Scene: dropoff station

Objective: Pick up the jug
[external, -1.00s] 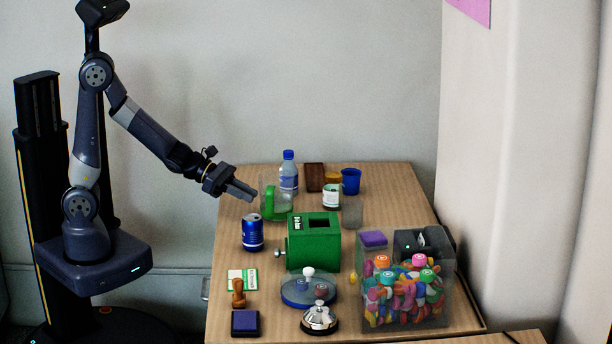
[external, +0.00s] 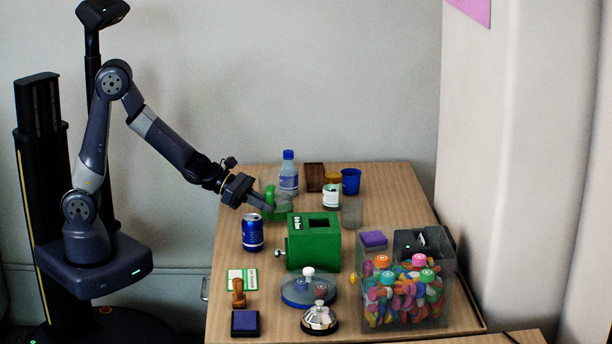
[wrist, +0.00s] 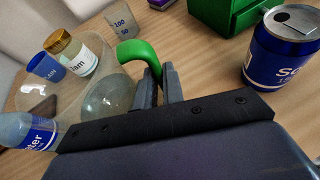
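The jug is clear with a thick green handle. In the external view the jug (external: 284,208) stands at the back left of the table, partly hidden by my gripper (external: 266,206). In the wrist view its clear body is at the left and its green handle (wrist: 138,50) curves in between the two fingertips of my gripper (wrist: 160,84). The fingers are close together with the handle between them and look shut on it. The lower part of the handle is hidden by the fingers.
A blue soda can (external: 252,232) stands just in front of the jug, and a green box (external: 314,250) is to its right. A water bottle (external: 289,178), a jam jar (external: 331,198) and a blue cup (external: 351,182) stand behind and right of the jug.

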